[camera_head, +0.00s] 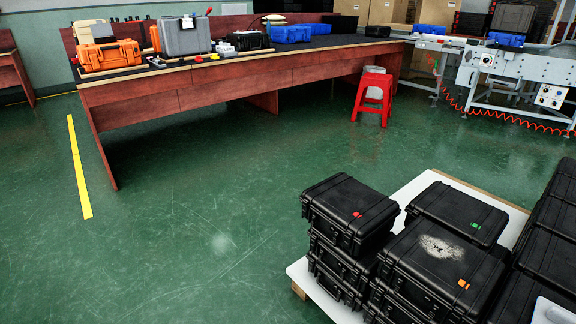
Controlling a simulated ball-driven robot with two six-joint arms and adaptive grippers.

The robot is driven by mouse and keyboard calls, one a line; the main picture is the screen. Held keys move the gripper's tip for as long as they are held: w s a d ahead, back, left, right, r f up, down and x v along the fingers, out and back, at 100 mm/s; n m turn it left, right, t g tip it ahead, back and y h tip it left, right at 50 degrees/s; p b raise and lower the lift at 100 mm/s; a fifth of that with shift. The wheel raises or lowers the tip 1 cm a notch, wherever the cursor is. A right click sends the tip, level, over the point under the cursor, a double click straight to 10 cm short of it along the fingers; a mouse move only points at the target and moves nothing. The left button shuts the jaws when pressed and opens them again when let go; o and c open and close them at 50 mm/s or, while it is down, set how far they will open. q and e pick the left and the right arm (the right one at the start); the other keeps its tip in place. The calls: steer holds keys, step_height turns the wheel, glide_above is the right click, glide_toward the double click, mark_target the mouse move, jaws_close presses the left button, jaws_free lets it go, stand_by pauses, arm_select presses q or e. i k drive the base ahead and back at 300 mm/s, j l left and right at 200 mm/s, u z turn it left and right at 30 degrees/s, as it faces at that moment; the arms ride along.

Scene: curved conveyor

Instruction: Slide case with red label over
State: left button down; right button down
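The case with the red label (350,208) is a black hard case on top of a stack at the left corner of a white-topped pallet (408,190). Its small red label (357,214) is on the lid. Beside it are a black case with a green label (457,213) and a black case with an orange label (440,268), whose lid has a pale dusty patch. Neither of my grippers is in view.
Several more black cases (551,230) stand at the right edge. A long wooden workbench (200,90) with tool cases runs across the back. A red stool (374,97) stands before it. A conveyor (520,62) is at the back right. Green floor left of the pallet is clear.

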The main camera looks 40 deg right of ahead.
mark_target(354, 214)
steer(key=i+z, duration=0.15)
steer(key=i, duration=0.25)
steer(key=i+j+z, duration=0.2)
steer(key=i, duration=0.25)
steer(key=i+z, duration=0.15)
steer(key=i, duration=0.25)
